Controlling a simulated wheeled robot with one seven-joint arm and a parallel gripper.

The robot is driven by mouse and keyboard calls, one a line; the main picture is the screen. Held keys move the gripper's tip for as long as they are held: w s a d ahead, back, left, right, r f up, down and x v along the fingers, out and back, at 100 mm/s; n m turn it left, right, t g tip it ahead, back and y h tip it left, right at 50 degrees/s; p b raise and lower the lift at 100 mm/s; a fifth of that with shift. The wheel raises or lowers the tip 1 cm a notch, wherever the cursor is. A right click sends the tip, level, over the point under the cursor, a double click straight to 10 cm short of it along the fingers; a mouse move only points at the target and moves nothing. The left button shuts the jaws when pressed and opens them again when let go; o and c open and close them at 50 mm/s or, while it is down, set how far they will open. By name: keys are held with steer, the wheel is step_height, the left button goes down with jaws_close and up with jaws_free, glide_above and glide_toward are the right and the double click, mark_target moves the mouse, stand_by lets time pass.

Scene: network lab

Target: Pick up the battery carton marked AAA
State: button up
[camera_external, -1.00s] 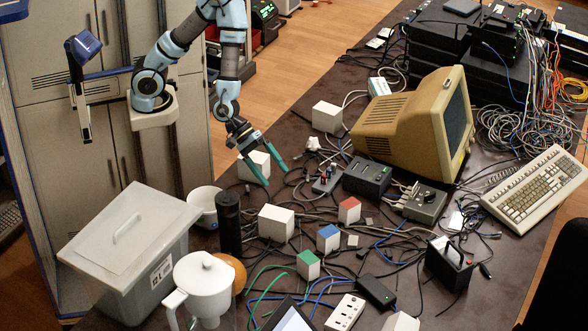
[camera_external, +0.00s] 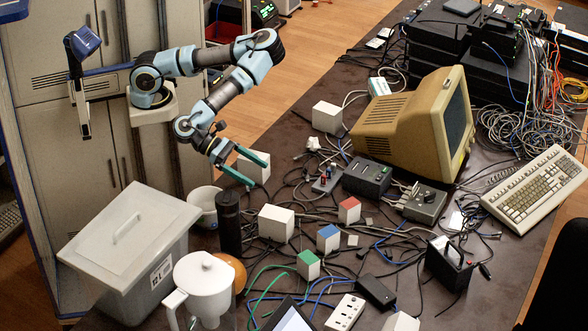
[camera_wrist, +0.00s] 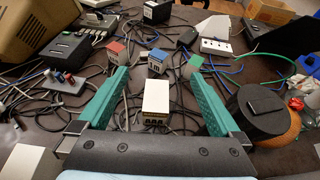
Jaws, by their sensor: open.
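Three small white cartons with coloured tops stand among cables on the dark table: red (camera_external: 349,210), blue (camera_external: 328,238) and green (camera_external: 307,265). The wrist view also shows the red (camera_wrist: 117,49), blue (camera_wrist: 157,60) and green (camera_wrist: 192,65) ones, beyond my fingers.
A black cylinder (camera_external: 229,225), a white bowl (camera_external: 203,207), a white jug (camera_external: 203,285) and a lidded grey bin (camera_external: 130,250) crowd the left. A beige monitor (camera_external: 405,125) and grey device boxes (camera_external: 367,178) stand right. Cables cover much of the table.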

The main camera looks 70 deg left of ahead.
glide_toward(270, 211)
steer(key=x, duration=0.4)
steer(key=shift+w+d+f, duration=0.15)
steer(key=shift+w+d, duration=0.05)
steer(key=shift+w, duration=0.1)
steer(key=p+x, duration=0.1)
steer(key=x, duration=0.4)
steer(key=p+x, duration=0.1)
steer(key=x, duration=0.1)
steer(key=p+x, duration=0.1)
steer(key=x, duration=0.1)
steer(key=shift+d+r+p, duration=0.15)
steer(key=shift+r+p, duration=0.1)
steer(key=shift+p, duration=0.05)
steer(key=shift+w+d+f, duration=0.3)
steer(key=shift+w+f, duration=0.05)
steer(key=shift+w, duration=0.1)
steer(key=c, duration=1.6)
